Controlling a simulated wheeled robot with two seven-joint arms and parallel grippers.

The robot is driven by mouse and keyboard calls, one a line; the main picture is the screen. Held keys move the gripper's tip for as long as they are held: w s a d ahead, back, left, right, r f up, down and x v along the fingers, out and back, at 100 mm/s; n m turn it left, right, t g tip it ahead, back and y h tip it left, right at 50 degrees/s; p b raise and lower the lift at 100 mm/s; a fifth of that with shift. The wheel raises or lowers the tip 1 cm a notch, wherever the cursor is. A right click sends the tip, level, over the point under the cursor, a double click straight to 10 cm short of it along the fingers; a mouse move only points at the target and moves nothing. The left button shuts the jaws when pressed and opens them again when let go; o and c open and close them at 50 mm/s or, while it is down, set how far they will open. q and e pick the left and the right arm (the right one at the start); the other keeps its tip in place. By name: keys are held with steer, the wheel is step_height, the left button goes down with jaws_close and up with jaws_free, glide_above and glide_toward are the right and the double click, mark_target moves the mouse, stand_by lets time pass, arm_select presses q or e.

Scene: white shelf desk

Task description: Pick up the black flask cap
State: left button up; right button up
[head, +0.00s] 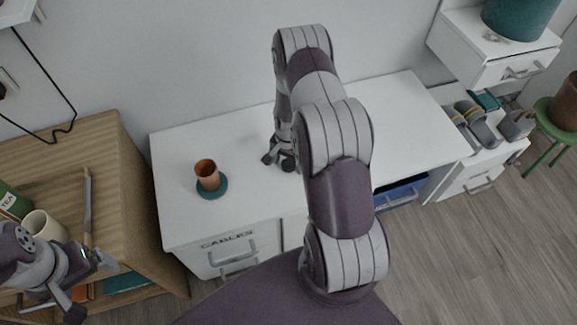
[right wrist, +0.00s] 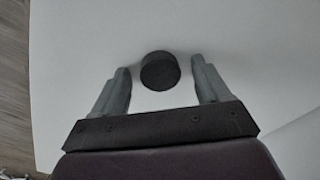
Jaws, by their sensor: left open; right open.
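The black flask cap (right wrist: 160,71) is a short dark cylinder on the white desk top in the right wrist view. My right gripper (right wrist: 162,76) is open, with one finger on each side of the cap. A gap shows between the cap and each finger. In the head view my right gripper (head: 281,160) is low over the desk top (head: 395,110), and I cannot make out the cap there. My left gripper (head: 92,287) is open and empty at the lower left, in front of the wooden shelf.
A wooden shelf (head: 60,160) with a cream mug (head: 45,226) is at the left.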

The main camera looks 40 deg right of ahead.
steer(key=shift+r, duration=0.15)
steer(key=c, duration=1.2)
steer(key=shift+r, duration=0.1)
